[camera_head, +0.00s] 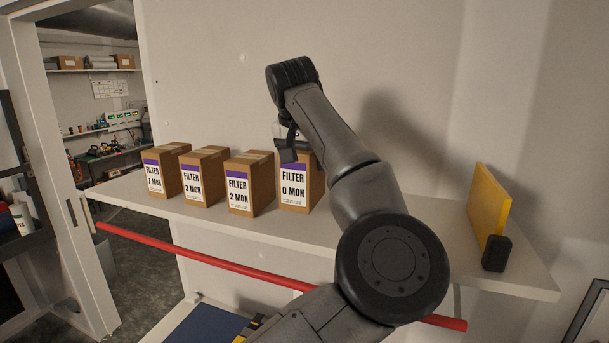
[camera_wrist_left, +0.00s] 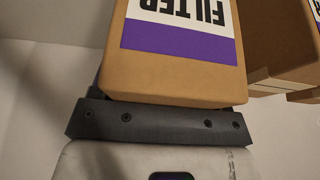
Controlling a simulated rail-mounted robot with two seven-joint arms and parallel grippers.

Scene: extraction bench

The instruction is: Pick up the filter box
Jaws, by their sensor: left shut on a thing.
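Several brown filter boxes with white labels and purple bands stand in a row on the white shelf. The rightmost, the "0 MON" filter box (camera_head: 294,190), is upright and appears to rest on the shelf. My left gripper (camera_head: 288,152) is at the top of this box and shut on it. The left wrist view shows the box (camera_wrist_left: 175,82) upside down, close against a dark gripper bar (camera_wrist_left: 158,122). The far finger and part of the box top are hidden. My right gripper is in neither view.
The "2 MON" (camera_head: 238,187), "3 MON" (camera_head: 195,180) and "7 MON" (camera_head: 154,175) boxes stand to its left. The shelf (camera_head: 400,268) has free room up to a yellow panel (camera_head: 488,205) and small black block (camera_head: 496,254). A red bar (camera_head: 215,263) runs below.

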